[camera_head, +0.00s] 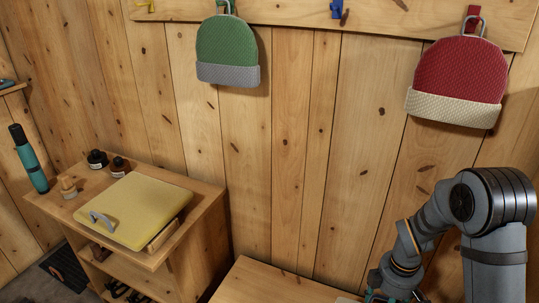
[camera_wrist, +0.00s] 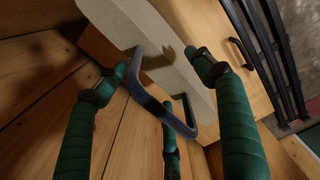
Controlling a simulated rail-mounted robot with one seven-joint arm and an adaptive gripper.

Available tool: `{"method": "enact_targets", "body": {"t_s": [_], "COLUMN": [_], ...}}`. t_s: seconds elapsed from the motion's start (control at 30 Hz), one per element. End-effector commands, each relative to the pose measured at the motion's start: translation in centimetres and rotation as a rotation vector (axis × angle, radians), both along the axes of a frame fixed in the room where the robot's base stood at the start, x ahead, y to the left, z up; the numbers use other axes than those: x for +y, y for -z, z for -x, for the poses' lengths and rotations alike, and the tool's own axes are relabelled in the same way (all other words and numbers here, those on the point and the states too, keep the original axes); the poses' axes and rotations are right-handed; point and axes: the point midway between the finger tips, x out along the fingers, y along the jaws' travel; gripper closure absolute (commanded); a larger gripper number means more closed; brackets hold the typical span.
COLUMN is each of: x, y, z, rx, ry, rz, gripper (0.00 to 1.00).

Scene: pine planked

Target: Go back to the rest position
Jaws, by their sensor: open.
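My gripper shows in the wrist view (camera_wrist: 160,75) with its green-wrapped fingers spread apart. A dark loop handle (camera_wrist: 183,126) passes between the fingers. I cannot tell whether any finger touches it. In the head view my gripper (camera_head: 385,294) is at the bottom right, low by a wooden top, and is cut off by the frame edge.
A green hat (camera_head: 227,48) and a red hat (camera_head: 458,75) hang from a wall rail (camera_head: 290,14). At left, a wooden shelf unit (camera_head: 205,215) holds a yellow cushion-like piece (camera_head: 130,208), small dark bottles and a teal bottle (camera_head: 30,162). A wooden top (camera_head: 265,284) lies at bottom centre.

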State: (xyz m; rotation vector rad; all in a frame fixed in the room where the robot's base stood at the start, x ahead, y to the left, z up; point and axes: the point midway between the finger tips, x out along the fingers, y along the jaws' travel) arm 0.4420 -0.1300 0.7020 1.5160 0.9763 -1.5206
Motion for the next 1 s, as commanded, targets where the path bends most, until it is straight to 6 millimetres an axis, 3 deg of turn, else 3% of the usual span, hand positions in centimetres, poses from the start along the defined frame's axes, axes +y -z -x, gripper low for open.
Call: {"method": "enact_targets", "body": {"t_s": [0.1,0.27,0.3,0.5,0.7,1.0], "x": [-0.1,0.0,-0.1,-0.2,-0.7,-0.9], "y": [2.6,5.3,4.0,0.5,-0.5,-0.9], "z": [0.0,-0.1,-0.2,0.0,2.1,2.8], "rx": [0.003,0.001,-0.004,-0.006,-0.001,0.0], "ry": [0.001,0.0,0.001,0.003,0.002,0.001], "rz": [0.0,0.0,-0.001,-0.001,0.0,-0.001], "gripper": [0.32,0.32,0.32,0.32,0.32,0.32]}}
